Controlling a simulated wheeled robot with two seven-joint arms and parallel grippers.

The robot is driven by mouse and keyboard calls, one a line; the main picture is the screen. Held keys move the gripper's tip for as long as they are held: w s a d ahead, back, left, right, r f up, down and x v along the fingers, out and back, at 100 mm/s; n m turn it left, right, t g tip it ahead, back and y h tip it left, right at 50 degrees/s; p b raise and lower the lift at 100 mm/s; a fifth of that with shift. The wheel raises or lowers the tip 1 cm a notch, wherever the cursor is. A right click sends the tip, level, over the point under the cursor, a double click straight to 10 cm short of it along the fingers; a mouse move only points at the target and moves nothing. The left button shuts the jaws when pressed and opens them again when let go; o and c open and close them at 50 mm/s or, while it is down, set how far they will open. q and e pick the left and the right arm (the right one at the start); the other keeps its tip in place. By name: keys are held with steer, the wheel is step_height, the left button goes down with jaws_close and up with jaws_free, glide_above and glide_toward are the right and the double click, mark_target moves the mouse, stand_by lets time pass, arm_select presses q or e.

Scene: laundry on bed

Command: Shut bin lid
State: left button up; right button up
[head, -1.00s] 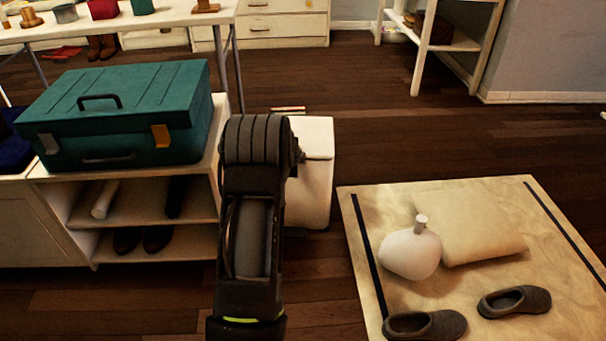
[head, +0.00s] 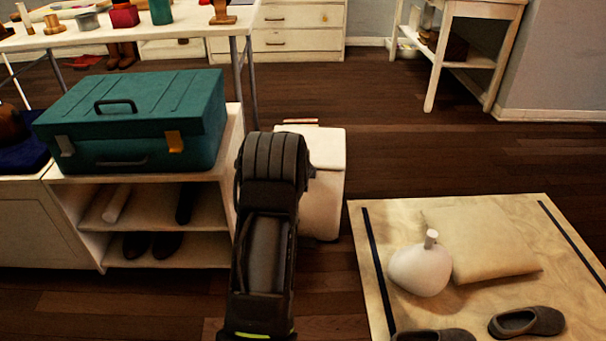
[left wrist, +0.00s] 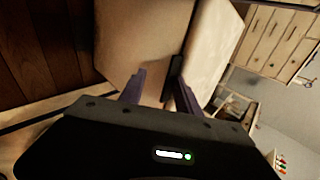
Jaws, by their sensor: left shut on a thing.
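The bin (head: 323,205) is a white box standing on the floor just right of the shelf unit. Its pale lid (head: 328,146) lies across the top and looks level or nearly so; I cannot tell if it is fully down. My left arm covers the bin's left side and hides the gripper in the head view. In the left wrist view, my left gripper (left wrist: 158,88) is at the bin (left wrist: 145,40), its fingers around a small dark piece (left wrist: 173,72) by the gap between two pale panels, likely the lid's handle. My right gripper is out of view.
A teal case (head: 135,120) sits on the white shelf unit (head: 75,205), left of my arm. A low wooden platform (head: 375,215) with a white vase (head: 420,270), a cushion (head: 490,245) and dark shoes (head: 527,321) lies right.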

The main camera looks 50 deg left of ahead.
arm_select(q)
steer(key=p+v, duration=0.1)
steer(key=v, duration=0.6)
steer(key=shift+s+d+r, duration=0.2)
steer(key=shift+s+r, duration=0.05)
stand_by(0.5)
